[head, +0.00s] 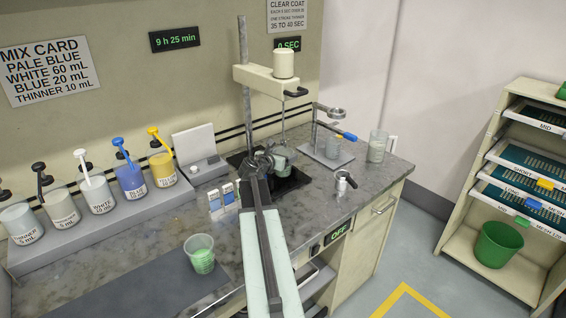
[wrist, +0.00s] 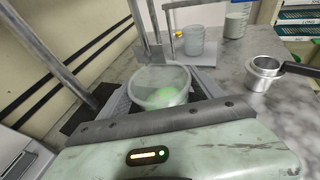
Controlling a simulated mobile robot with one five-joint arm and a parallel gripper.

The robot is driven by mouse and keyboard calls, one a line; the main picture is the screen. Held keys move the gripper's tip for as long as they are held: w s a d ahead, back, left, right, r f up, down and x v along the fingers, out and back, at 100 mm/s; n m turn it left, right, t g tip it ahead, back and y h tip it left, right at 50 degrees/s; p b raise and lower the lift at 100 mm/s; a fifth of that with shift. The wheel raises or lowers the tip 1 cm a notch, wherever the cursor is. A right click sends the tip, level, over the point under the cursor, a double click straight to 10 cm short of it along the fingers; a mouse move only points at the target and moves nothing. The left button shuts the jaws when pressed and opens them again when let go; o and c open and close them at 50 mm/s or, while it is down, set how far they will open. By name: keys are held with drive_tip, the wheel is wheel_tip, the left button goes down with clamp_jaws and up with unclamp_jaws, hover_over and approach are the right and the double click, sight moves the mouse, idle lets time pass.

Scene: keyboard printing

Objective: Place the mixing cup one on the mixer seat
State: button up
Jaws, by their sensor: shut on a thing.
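A clear mixing cup (head: 283,163) with pale green contents is at the mixer (head: 266,76), below its stirrer shaft and over the dark mixer seat (head: 286,185). My gripper (head: 268,160) is shut on this cup. In the wrist view, the cup (wrist: 152,98) stands roughly upright between my fingers, with green visible inside. I cannot tell whether its base touches the seat, as the gripper hides it. A second clear cup (head: 200,262) with green contents stands on the grey mat at the front of the counter.
Pump bottles (head: 130,181) line a shelf at left. A metal viscosity cup (head: 344,182) sits right of the mixer; it also shows in the wrist view (wrist: 263,74). A stand (head: 327,150) and a clear beaker (head: 377,147) are behind.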

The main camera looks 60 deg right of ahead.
drive_tip(key=shift+w+d+f, duration=0.15)
drive_tip(key=shift+w+d, duration=0.1)
drive_tip(key=shift+d, duration=0.45)
wheel_tip(320, 180, down, 4)
drive_tip(key=b, duration=0.4)
drive_tip(key=shift+a, duration=0.15)
drive_tip(key=shift+r, duration=0.3)
drive_tip(key=shift+f, duration=0.1)
drive_tip(key=o, duration=1.6)
drive_tip(key=p+v, duration=0.4)
drive_tip(key=v, duration=0.8)
